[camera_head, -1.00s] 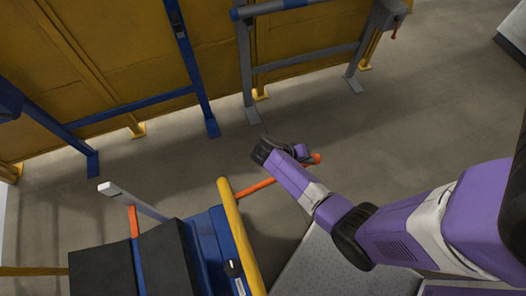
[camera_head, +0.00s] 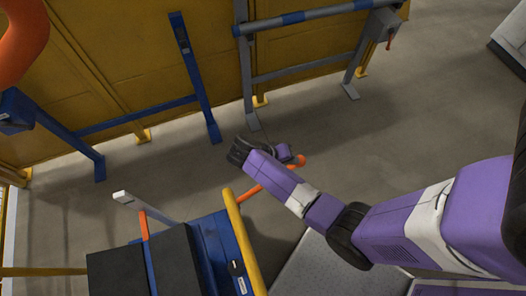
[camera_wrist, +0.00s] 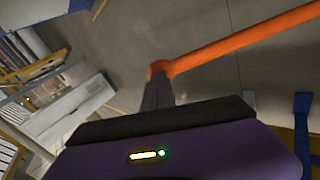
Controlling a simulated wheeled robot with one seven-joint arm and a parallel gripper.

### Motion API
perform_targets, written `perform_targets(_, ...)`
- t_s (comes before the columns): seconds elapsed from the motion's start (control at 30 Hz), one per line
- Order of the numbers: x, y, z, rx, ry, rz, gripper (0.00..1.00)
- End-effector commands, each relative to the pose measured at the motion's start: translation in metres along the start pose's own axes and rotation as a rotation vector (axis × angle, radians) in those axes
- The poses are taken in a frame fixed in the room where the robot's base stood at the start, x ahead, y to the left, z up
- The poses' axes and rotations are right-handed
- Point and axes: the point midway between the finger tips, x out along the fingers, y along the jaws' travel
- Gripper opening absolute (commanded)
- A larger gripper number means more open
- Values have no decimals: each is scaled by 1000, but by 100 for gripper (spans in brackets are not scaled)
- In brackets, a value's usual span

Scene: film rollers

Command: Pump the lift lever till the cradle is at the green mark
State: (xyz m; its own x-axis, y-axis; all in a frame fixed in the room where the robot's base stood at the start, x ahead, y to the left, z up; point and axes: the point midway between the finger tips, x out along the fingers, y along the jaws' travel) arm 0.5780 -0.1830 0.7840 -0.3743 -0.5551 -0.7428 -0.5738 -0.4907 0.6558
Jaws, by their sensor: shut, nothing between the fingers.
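The lift lever (camera_head: 262,184) is an orange bar that sticks out from the blue cart (camera_head: 217,256), past its yellow rail, toward the upper right. My gripper (camera_head: 238,150) is just beyond the lever; my purple wrist crosses over the bar and hides part of it. In the wrist view the orange lever (camera_wrist: 240,41) runs from the shut fingertips (camera_wrist: 158,78) to the upper right. The fingertips look close to or touching its end; I cannot tell which. Black padded blocks (camera_head: 174,262) on the cart may be the cradle. I cannot make out a green mark.
Blue and grey roller stands line the yellow wall (camera_head: 120,70). A large orange curved part (camera_head: 24,45) fills the top left corner.

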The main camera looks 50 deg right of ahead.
Motion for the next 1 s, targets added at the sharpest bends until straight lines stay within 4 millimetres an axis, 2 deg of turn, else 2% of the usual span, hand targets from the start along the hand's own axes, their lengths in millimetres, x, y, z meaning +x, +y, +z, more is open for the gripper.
perform_targets(0.63, 4, 0, 0, 0, -2, 0, 0)
perform_targets(1.0, 54, -7, 3, 1, -4, 0, 0)
